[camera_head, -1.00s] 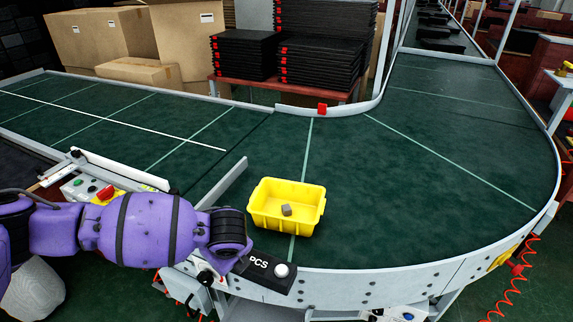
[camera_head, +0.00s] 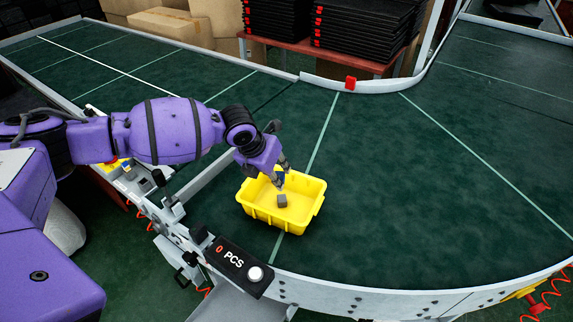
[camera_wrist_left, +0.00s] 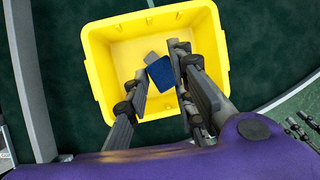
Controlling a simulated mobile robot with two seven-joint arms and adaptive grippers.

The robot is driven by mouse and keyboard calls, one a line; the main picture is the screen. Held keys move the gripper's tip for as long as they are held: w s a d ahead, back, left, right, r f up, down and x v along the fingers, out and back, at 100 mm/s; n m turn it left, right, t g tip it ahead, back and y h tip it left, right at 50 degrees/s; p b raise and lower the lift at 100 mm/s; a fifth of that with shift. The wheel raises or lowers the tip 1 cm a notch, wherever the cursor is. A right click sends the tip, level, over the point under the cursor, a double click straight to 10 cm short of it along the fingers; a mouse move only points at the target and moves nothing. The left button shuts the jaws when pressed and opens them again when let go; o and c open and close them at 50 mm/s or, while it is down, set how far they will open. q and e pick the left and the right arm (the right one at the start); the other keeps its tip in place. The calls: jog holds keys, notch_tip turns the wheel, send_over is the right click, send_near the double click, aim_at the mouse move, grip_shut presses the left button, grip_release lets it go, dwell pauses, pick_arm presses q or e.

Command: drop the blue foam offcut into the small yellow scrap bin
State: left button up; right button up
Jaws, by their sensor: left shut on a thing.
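The yellow scrap bin (camera_head: 262,216) stands on the green belt near its front edge, and it fills the top of the left wrist view (camera_wrist_left: 100,60). My left gripper (camera_head: 280,183) points down over the bin. It is shut on the blue foam offcut (camera_wrist_left: 161,73), a small dark blue block between the fingertips. In the head view the blue foam offcut (camera_head: 280,176) is mostly hidden by the fingers. A small grey block (camera_head: 282,201) lies on the bin floor and shows partly behind the foam in the left wrist view. My right gripper does not show in the head view.
A metal guide rail (camera_head: 207,175) runs left of the bin. The black PCS counter box (camera_head: 238,264) stands in front of it. Open belt (camera_head: 420,190) lies to the right. Black tray stacks (camera_head: 360,28) stand behind the conveyor.

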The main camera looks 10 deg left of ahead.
pick_arm(q)
jog(key=shift+s+f, duration=0.1)
jog(key=shift+f, duration=0.25)
notch_tip(320, 180, down, 4)
jog(key=shift+s+a+r, duration=0.1)
jog(key=shift+s+r, duration=0.05)
jog(key=shift+f, duration=0.75)
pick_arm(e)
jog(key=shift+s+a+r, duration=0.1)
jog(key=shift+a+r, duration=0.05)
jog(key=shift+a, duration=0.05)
pick_arm(q)
jog(key=o, duration=0.9)
jog(key=v, duration=1.2)
